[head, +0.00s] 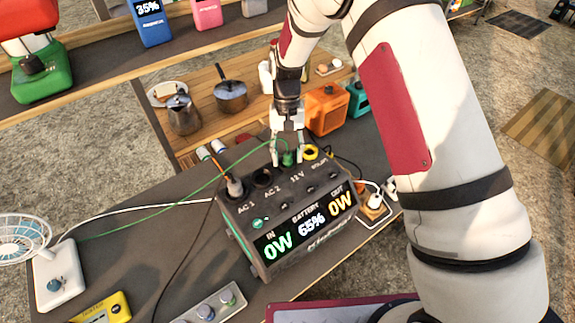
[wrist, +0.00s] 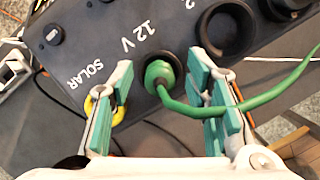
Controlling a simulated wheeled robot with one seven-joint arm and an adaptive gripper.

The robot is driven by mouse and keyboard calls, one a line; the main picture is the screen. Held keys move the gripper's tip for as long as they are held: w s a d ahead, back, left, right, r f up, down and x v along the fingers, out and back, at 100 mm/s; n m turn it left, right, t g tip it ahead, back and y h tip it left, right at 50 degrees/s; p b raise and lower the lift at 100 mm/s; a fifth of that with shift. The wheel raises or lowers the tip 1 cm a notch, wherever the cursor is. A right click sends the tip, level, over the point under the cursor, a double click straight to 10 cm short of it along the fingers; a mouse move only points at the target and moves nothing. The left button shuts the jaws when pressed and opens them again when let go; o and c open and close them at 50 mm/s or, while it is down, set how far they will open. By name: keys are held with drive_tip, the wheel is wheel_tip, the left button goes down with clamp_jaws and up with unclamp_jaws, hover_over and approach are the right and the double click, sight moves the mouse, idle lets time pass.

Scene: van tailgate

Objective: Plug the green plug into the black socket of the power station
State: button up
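The green plug (wrist: 160,76) sits at the 12 V position on top of the power station (head: 240,222); it also shows in the head view (head: 288,158). I cannot tell how deep it sits. Its green cable (wrist: 262,98) bends right across my right finger. The black socket (wrist: 228,32), marked AC 2, is empty beside the plug, and in the head view (head: 263,176) it lies to the plug's left. My gripper (wrist: 158,84) is open, with one finger on each side of the plug and a clear gap at the left finger.
The solar socket has a yellow ring (head: 311,152). A white fan (head: 60,275) and a yellow device (head: 100,308) stand left. Behind are an orange box (head: 326,109), a pan (head: 230,95) and a kettle (head: 184,115).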

drive_tip(key=v, duration=1.2)
idle(0.3)
